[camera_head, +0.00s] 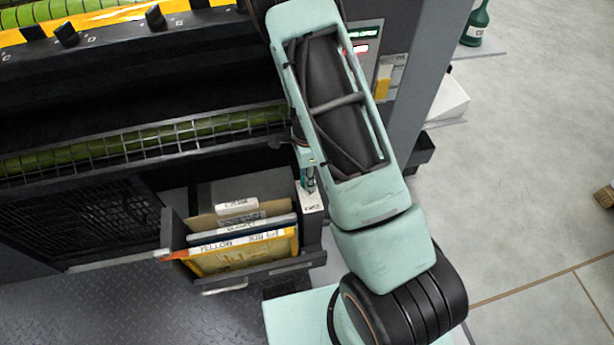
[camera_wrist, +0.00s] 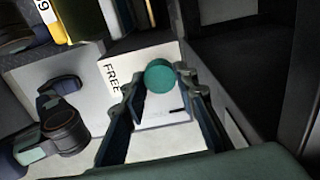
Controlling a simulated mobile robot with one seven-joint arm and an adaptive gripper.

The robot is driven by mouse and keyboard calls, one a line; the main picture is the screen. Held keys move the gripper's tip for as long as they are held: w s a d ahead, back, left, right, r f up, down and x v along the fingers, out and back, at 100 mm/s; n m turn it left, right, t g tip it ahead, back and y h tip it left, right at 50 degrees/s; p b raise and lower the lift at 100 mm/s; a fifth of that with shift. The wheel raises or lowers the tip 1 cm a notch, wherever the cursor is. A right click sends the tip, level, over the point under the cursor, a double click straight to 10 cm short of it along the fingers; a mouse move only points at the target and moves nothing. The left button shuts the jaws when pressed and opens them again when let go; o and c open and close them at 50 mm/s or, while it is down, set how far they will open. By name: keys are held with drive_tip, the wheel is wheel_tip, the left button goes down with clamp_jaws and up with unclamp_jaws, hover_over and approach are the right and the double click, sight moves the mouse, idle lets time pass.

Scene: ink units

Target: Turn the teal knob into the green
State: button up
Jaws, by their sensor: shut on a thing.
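The teal knob (camera_wrist: 160,76) shows in the wrist view as a round cap on a white panel (camera_wrist: 165,112) with the printed word FREE. My gripper (camera_wrist: 163,84) has one finger on each side of the knob and is shut on it. A short dark mark lies on the panel below the knob. I cannot make out a green area; the fingers cover part of the panel. In the head view a white box (camera_head: 312,202) stands below my gripper, which is largely hidden by my arm.
An open drawer (camera_head: 262,274) with yellow and white folders (camera_head: 245,248) lies left of the box. A machine with a wire guard (camera_head: 140,142) and green rollers fills the upper left. Grey floor (camera_head: 540,170) is open on the right.

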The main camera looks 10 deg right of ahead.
drive_tip(key=n, duration=0.4)
drive_tip(key=shift+n, duration=0.3)
drive_tip(key=n, duration=0.4)
drive_tip(key=shift+n+b, duration=0.3)
drive_tip(key=shift+b, duration=0.1)
drive_tip(key=n, duration=0.4)
drive_tip(key=shift+n, duration=2)
drive_tip(key=o, duration=1.2)
drive_tip(key=shift+c, duration=0.2)
wheel_tip(320, 180, up, 12)
